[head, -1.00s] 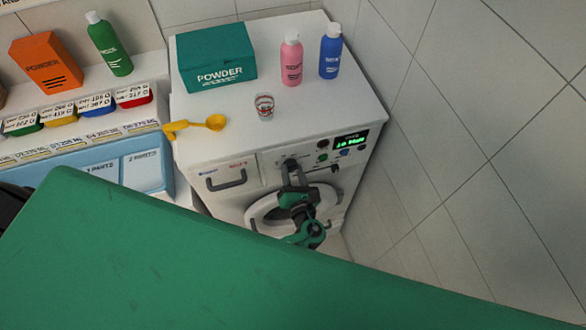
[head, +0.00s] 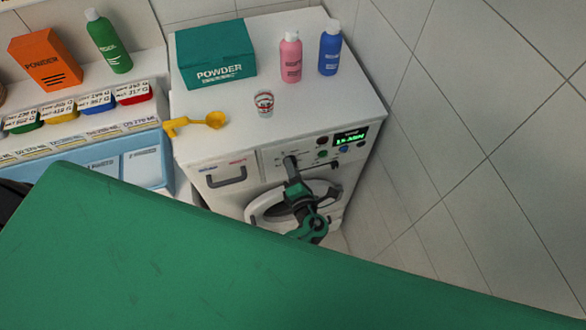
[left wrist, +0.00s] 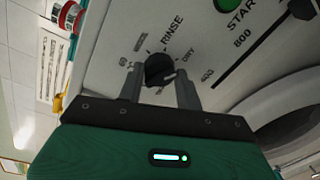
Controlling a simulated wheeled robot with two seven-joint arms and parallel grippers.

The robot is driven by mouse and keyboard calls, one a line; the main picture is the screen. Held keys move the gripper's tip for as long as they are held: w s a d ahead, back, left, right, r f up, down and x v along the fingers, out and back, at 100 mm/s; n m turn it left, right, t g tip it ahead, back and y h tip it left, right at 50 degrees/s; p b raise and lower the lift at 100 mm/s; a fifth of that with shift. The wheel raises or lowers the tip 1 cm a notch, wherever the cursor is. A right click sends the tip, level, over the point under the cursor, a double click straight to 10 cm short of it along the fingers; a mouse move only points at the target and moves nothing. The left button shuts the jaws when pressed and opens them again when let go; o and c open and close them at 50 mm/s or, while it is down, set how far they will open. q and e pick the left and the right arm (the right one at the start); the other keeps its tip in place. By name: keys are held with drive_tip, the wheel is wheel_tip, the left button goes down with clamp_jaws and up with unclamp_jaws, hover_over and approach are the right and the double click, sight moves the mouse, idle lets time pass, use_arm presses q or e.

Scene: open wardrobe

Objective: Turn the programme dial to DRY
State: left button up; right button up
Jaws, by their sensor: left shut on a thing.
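The washing machine (head: 240,215) stands against the tiled wall, its control panel on the upper front. The dark round programme dial (left wrist: 158,68) shows in the left wrist view, with RINSE and DRY printed around it. A pale mark on the dial faces lower right, roughly to the DRY side; I cannot tell if it lines up exactly. My left gripper (left wrist: 160,92) is shut on the dial, one finger on each side. My right gripper is not in view.
A powder box (head: 216,55), pink bottle (head: 291,60), blue bottle (head: 330,50), small cup (head: 264,104) and yellow scoop (head: 213,119) are on the machine top. A lit display (head: 350,137) is right of the gripper. A large green surface (head: 200,250) fills the foreground.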

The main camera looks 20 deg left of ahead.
use_arm(q)
drive_tip(key=shift+f, duration=0.15)
idle(0.3)
drive_tip(key=o, duration=1)
drive_tip(key=shift+s, duration=0.1)
drive_tip(key=b+v, duration=0.5)
drive_tip(key=v, duration=0.8)
drive_tip(key=shift+s+d, duration=0.2)
drive_tip(key=shift+s, duration=0.1)
